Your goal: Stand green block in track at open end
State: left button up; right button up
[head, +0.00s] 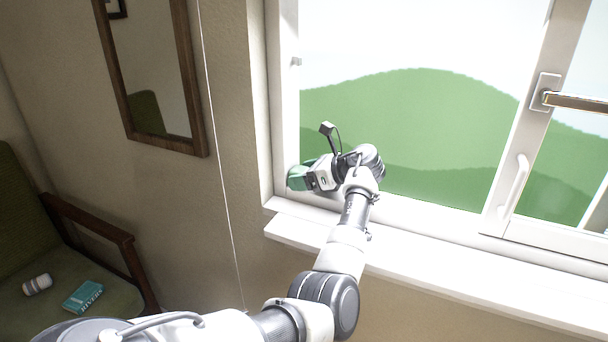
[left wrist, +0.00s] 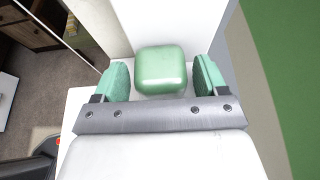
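The green block (left wrist: 160,70) is a rounded, light green piece in the left wrist view, in front of a white surface. It sits between the two teal fingers of my left gripper (left wrist: 162,78), with a narrow gap seeming to show on each side. In the head view my left gripper (head: 301,177) is at the lower left corner of the window, just above the sill. There the fingers and block overlap, and I cannot separate them clearly. The track's slot is not clearly visible; the gripper and arm cover part of that corner. My right gripper is not in view.
The white window sill (head: 430,272) runs right from the corner, and its visible top is clear. The window frame's left jamb (head: 284,110) rises beside the gripper. A thin cord (head: 222,165) hangs left of it. An armchair with a teal book (head: 83,297) stands lower left.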

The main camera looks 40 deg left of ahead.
pick_arm(q)
jog(key=shift+o, duration=0.3)
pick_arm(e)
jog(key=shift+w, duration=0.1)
pick_arm(q)
jog(key=shift+w+d+r, duration=0.2)
jog(key=shift+d+r, duration=0.2)
jog(key=v, duration=1.1)
jog(key=shift+s, duration=0.1)
jog(key=shift+d, duration=0.1)
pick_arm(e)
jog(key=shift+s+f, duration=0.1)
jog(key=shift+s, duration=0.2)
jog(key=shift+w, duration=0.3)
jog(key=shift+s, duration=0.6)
